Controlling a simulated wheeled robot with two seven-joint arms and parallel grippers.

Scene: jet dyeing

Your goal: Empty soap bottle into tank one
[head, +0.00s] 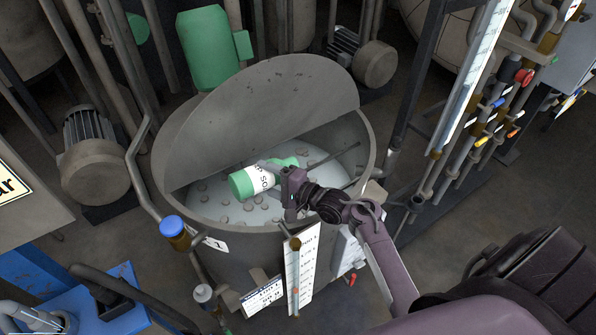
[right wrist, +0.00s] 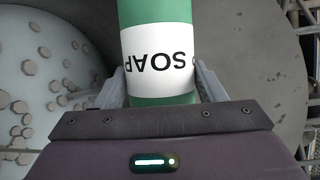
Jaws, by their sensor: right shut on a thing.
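The soap bottle (head: 241,184), green with a white SOAP label, lies tipped nearly on its side above the open mouth of tank one (head: 230,222). My right gripper (head: 273,174) is shut on the bottle around its middle. In the right wrist view the bottle (right wrist: 157,50) sits between the two fingers (right wrist: 158,88), its label lettering upside down. Tank one is a round grey vessel with a "1" tag on its front. Pale liquid with round brown spots shows inside. The bottle's mouth cannot be made out. My left gripper is not in view.
A grey half lid (head: 270,105) covers the tank's back. A blue-capped pipe (head: 173,228) and a gauge board (head: 302,265) stand at its front. Pipes with coloured valves (head: 500,100) are at the right. A motor (head: 90,155) stands at the left.

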